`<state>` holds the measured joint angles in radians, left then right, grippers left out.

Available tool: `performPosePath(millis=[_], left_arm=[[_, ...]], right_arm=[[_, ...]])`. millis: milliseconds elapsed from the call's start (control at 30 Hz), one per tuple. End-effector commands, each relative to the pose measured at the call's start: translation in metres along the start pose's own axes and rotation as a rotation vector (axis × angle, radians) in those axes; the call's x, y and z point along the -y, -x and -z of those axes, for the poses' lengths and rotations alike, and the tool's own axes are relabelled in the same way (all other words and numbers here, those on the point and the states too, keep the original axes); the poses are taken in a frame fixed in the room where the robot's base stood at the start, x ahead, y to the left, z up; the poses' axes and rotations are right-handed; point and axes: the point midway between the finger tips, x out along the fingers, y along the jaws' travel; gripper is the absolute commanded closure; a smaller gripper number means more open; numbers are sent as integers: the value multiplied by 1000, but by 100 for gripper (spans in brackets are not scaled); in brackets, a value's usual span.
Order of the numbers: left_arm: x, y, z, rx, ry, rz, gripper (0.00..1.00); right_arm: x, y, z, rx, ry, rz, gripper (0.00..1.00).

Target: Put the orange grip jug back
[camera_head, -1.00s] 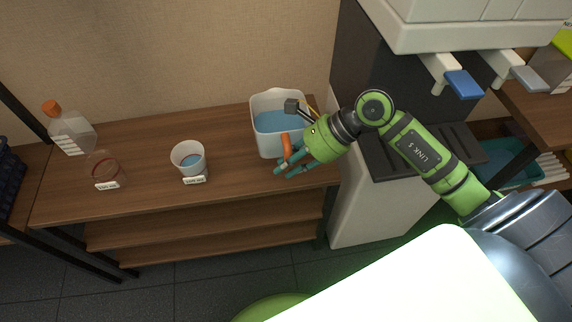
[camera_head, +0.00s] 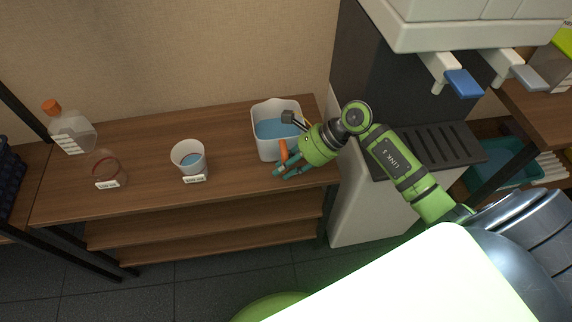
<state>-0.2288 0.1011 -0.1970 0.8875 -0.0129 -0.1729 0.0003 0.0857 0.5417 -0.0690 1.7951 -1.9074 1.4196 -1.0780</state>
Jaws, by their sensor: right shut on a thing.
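The jug (camera_head: 266,149) is white, holds blue liquid and has an orange grip (camera_head: 283,151) on its near side. It is upright at the right end of the wooden shelf top (camera_head: 228,136). I cannot tell whether its base touches the wood or is just above it. My right gripper (camera_head: 285,168) is shut on the orange grip, with its teal fingers in front of the jug's lower right side. My left gripper is out of view.
A dispenser machine (camera_head: 398,85) stands close on the right. Bare wood lies between cup and jug.

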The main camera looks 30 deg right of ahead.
Motion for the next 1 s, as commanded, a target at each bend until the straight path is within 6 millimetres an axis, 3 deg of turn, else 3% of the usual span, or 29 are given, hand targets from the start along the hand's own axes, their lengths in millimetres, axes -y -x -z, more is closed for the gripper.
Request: performPosePath(millis=[367, 400, 433, 467, 867, 1000], left_arm=[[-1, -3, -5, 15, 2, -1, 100], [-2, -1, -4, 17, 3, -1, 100], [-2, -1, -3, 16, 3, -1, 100], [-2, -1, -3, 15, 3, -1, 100], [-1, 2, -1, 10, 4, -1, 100], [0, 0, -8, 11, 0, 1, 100]], right_arm=[[3, -2, 2, 3, 8, 7, 100], [2, -3, 3, 0, 3, 3, 67], [2, -3, 2, 1, 3, 3, 55], [2, -3, 2, 1, 3, 2, 52], [2, -1, 1, 0, 2, 1, 52], [3, 16, 2, -5, 4, 4, 52]])
